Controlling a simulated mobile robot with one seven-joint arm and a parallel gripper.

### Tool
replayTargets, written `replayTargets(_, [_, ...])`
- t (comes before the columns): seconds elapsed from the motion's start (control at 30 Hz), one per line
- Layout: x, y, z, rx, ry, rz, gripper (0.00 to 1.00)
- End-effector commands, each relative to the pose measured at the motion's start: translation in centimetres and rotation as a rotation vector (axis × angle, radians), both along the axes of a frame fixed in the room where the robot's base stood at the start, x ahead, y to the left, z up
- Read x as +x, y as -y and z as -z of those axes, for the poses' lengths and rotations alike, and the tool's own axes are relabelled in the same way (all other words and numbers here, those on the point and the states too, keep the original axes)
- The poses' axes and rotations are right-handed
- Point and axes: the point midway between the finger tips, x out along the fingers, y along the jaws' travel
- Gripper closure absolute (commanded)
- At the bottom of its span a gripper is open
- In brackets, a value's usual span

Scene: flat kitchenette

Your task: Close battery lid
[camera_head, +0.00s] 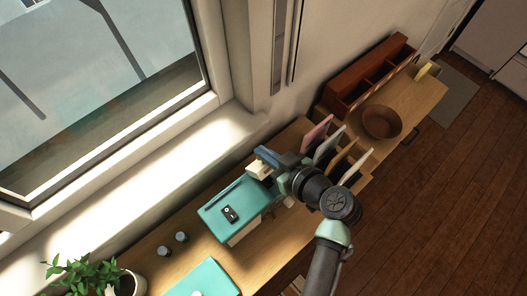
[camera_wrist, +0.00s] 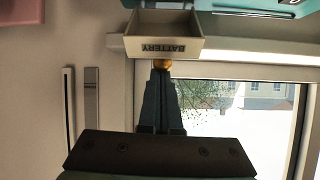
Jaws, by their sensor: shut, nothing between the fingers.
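A teal-topped box (camera_head: 236,205) stands on the wooden counter in the head view, with a small dark device on top. A small beige part (camera_head: 258,170) shows at its right end, beside my gripper (camera_head: 266,157). In the wrist view an open, beige, tray-like compartment (camera_wrist: 125,47) bears the upside-down label BATTERY, below a teal edge. A round golden knob (camera_wrist: 163,63) is at its front. My gripper (camera_wrist: 162,73) is shut, its fingertips at the knob; I cannot tell if they touch. No separate lid can be made out.
Upright boards (camera_head: 328,145), a brown bowl (camera_head: 381,122) and a wooden rack (camera_head: 368,75) are to the right. The window wall (camera_head: 225,125) borders the counter.

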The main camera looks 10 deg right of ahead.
Motion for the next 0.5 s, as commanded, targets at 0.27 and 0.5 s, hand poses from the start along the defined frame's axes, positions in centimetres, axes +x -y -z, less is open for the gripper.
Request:
replayTargets(0.27, [-0.27,0.22,0.22,0.018,0.029,0.001,1.0])
replayTargets(0.5, [-0.54,0.43,0.32,0.036,0.058,0.001,1.0])
